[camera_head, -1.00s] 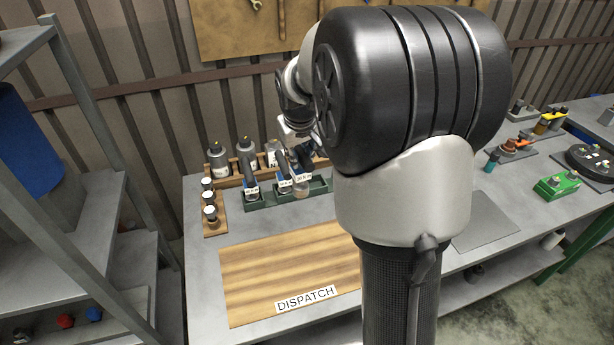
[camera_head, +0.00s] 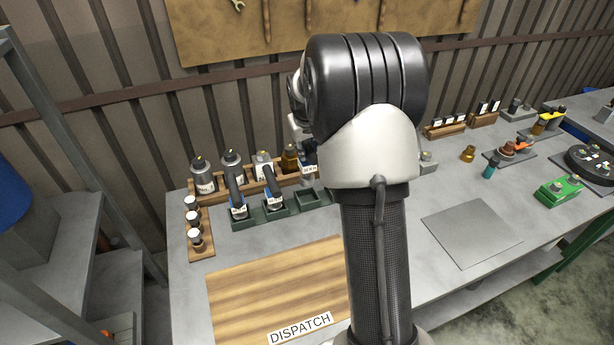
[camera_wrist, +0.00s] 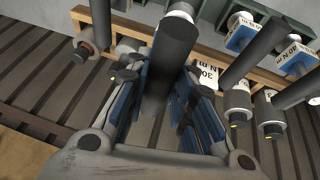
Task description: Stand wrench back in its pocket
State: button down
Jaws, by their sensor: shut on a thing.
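My gripper (camera_wrist: 163,85) is shut on a dark-handled wrench (camera_wrist: 172,45), which lies between its blue-padded fingers in the wrist view. In the head view my arm covers most of the gripper and the wrench. A white label (camera_head: 308,168) shows beside my arm, above the right end of the green rack (camera_head: 290,212). The rack's right pocket (camera_head: 312,197) looks empty, and the held wrench appears raised above it. Two other wrenches, one at the left (camera_head: 238,190) and one in the middle (camera_head: 272,186), stand in the rack, each with a blue part and white label.
Several bottles (camera_head: 203,175) stand in a wooden rack close behind the green one. White-capped jars (camera_head: 194,220) stand in a wooden holder at the left. The wooden DISPATCH board (camera_head: 270,285) in front is clear, as is the grey plate (camera_head: 470,232) at the right.

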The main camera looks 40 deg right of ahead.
aim_at(307, 176)
jog(key=shift+w+f+b, duration=0.1)
jog(key=shift+f+b, duration=1)
jog(key=shift+f, duration=3.15)
jog(key=shift+f, duration=0.15)
jog(key=c, duration=1.4)
grip_release()
